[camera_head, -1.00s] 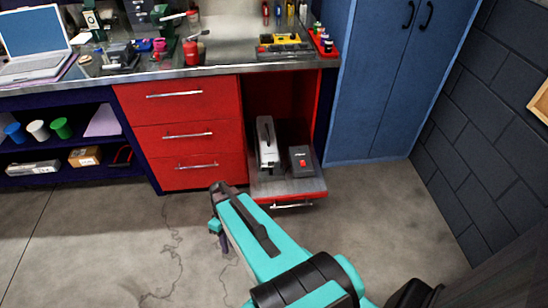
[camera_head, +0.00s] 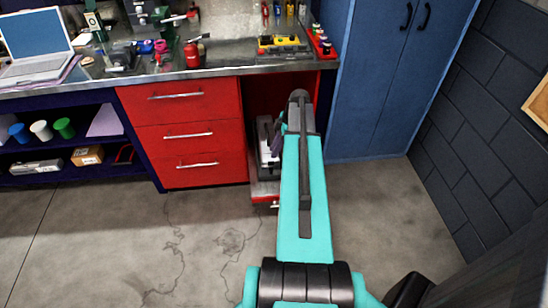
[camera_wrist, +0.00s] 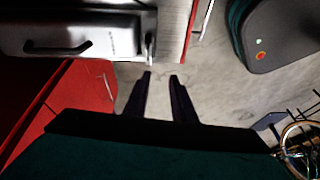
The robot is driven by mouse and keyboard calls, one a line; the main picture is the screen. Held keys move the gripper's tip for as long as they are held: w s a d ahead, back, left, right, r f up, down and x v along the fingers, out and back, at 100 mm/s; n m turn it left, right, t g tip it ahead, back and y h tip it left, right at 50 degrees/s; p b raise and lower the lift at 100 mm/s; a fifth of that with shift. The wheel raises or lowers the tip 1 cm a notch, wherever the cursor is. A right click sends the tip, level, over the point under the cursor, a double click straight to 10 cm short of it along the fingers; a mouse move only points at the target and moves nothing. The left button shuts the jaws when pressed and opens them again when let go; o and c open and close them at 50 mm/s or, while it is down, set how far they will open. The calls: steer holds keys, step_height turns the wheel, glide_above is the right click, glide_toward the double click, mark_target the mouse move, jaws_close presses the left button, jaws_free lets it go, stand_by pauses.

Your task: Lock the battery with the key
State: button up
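The battery (camera_head: 264,137) is a silver-grey block on the pulled-out lower shelf (camera_head: 263,188) of the red cabinet. My arm hides much of it in the head view. In the wrist view the battery (camera_wrist: 75,32) lies at the upper left, with a black handle on its face. A small metallic piece (camera_wrist: 149,47) at its right end may be the key, but it is too small to be sure. My gripper (camera_wrist: 162,76) is open and empty. Its two dark fingertips point at that end, just below the small piece, with no clear contact.
The red drawers (camera_head: 183,130) stand left of the shelf and a blue cabinet (camera_head: 378,80) stands right. The workbench (camera_head: 225,60) with tools is above. The floor (camera_head: 200,235) in front is clear. A bicycle wheel (camera_wrist: 299,148) shows at the wrist view's lower right.

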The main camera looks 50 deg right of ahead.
steer(key=s+d+r+n, duration=0.1)
steer(key=d+r, duration=0.2)
steer(key=d, duration=0.1)
steer(key=shift+s+d+r+t, duration=0.2)
steer(key=shift+d+r+t, duration=0.15)
steer(key=shift+t, duration=0.05)
steer(key=shift+f, duration=0.1)
steer(key=shift+p+x, duration=1.55)
steer(key=shift+x, duration=5.3)
steer(key=shift+d, duration=0.1)
